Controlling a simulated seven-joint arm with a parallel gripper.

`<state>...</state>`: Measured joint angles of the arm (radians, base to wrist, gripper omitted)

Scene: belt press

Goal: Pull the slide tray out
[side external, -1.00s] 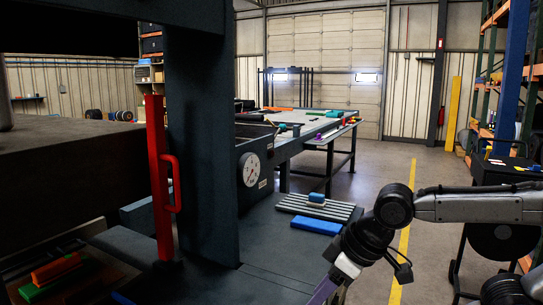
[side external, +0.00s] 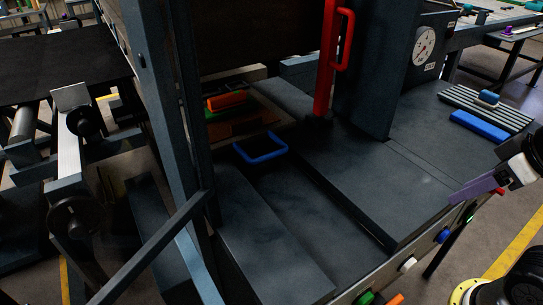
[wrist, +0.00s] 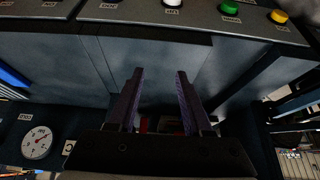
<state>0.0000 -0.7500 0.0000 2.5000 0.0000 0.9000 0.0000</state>
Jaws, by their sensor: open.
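The slide tray (side external: 285,123) sits inside the press. It carries orange and green pieces (side external: 228,101). A blue loop handle (side external: 262,150) is at its front, over a dark recessed channel (side external: 310,215) in the bed. My gripper (side external: 456,197) is at the right edge of the side external view, apart from the handle and to its right. In the wrist view my gripper (wrist: 158,73) shows two separated purple fingers with nothing between their tips. The gripper body hides most of the tray in the wrist view; only a bit of red and orange shows behind it.
A red upright guard with a handle (side external: 326,60) stands right of the tray. A slotted rack (side external: 487,107) and blue block (side external: 480,126) lie on the right bed. Coloured buttons (side external: 407,264) line the front panel. A diagonal frame bar (side external: 150,248) is at left. The channel is clear.

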